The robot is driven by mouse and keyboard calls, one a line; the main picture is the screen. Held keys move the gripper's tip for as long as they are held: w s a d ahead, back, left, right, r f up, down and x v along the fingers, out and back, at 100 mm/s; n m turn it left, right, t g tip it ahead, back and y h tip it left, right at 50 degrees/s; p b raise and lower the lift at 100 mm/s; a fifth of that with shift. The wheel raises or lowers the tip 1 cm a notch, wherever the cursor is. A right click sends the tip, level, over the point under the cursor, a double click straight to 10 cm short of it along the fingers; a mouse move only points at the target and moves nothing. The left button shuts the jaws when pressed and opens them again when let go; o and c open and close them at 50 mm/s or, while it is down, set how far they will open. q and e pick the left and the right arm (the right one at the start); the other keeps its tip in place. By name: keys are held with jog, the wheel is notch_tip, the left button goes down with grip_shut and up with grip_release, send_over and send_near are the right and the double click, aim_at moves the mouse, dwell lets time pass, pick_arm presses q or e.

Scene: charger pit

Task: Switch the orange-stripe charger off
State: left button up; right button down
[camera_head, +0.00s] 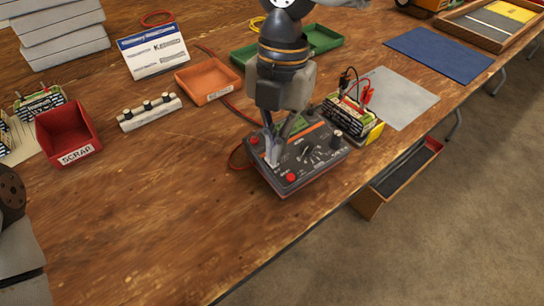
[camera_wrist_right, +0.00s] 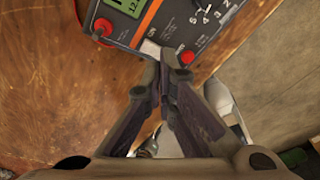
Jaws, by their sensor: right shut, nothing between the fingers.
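The charger (camera_head: 318,167) is a dark box with an orange stripe on its top face. It sits near the table's front edge. In the right wrist view the charger (camera_wrist_right: 172,30) shows a green display, the orange stripe, a numbered dial, red knobs and a pale switch (camera_wrist_right: 150,47) beside "ON" lettering. My right gripper (camera_head: 272,161) points down at the switch end of the charger. In the wrist view its shut, empty fingertips (camera_wrist_right: 167,60) are right beside the pale switch. I cannot tell whether they touch it. The switch's tilt is unclear. My left gripper is not visible.
A battery with red and black clips (camera_head: 349,113) stands behind the charger on the right. A red scrap bin (camera_head: 68,133), an orange tray (camera_head: 208,81) and a terminal strip (camera_head: 150,111) lie to the left. Bare table (camera_head: 165,215) is left of the charger.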

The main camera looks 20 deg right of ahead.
jog(key=shift+f, duration=1.25)
dwell(0.8)
notch_tip(320, 180, up, 3)
jog(key=shift+f+p, duration=0.1)
jog(key=shift+p, duration=0.75)
jog(key=shift+r+p, duration=1)
jog(key=shift+r, duration=1.2)
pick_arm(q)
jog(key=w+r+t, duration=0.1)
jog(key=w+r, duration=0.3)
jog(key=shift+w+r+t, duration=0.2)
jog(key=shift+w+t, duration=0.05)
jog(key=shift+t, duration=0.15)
pick_arm(e)
jog(key=shift+f, duration=0.1)
